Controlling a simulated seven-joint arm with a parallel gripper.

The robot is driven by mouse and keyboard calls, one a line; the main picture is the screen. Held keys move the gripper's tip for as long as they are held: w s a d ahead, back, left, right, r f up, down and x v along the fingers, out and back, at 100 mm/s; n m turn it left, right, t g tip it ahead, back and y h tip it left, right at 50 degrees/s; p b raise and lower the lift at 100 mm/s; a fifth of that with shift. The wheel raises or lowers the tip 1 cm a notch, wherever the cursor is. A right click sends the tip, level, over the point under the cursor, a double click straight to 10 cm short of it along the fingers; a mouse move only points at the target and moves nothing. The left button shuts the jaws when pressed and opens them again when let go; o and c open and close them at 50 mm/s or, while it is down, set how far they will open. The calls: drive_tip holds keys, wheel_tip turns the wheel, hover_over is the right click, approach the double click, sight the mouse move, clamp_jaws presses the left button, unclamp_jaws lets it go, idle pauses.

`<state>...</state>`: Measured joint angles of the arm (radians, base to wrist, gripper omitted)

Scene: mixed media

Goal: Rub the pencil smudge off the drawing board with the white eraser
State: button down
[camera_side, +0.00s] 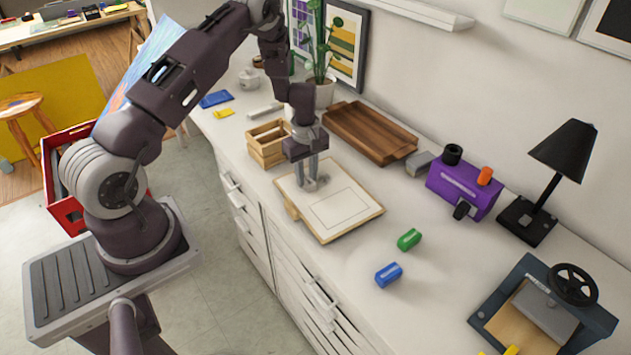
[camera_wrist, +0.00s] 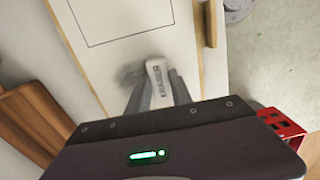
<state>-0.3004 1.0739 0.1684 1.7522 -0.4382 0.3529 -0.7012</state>
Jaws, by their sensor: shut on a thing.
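The drawing board (camera_side: 358,222) lies on the white counter, a pale sheet with a drawn rectangle on a wooden frame; it also shows in the wrist view (camera_wrist: 187,38). My gripper (camera_side: 309,182) is over the board's upper left part, pointing down. The eraser looks low at the sheet; contact cannot be told for certain.
A wooden crate (camera_side: 267,150) stands close behind my gripper at left. A brown wooden tray (camera_side: 370,130) lies behind the board. A green block (camera_side: 409,240) and a blue block (camera_side: 389,274) lie to its right. A purple box (camera_side: 462,187) and black lamp (camera_side: 553,170) stand farther right.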

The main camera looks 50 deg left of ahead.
drive_tip(key=shift+w+d, duration=0.15)
drive_tip(key=shift+w, duration=1.35)
drive_tip(key=shift+w+d, duration=0.1)
drive_tip(key=shift+w, duration=1.35)
drive_tip(key=shift+s, duration=0.15)
drive_tip(key=shift+s+a, duration=0.2)
drive_tip(key=shift+s, duration=2.75)
drive_tip(key=shift+w+d, duration=0.15)
drive_tip(key=shift+w, duration=1.4)
drive_tip(key=shift+w+d, duration=0.1)
drive_tip(key=shift+w, duration=1.45)
drive_tip(key=shift+s, duration=0.1)
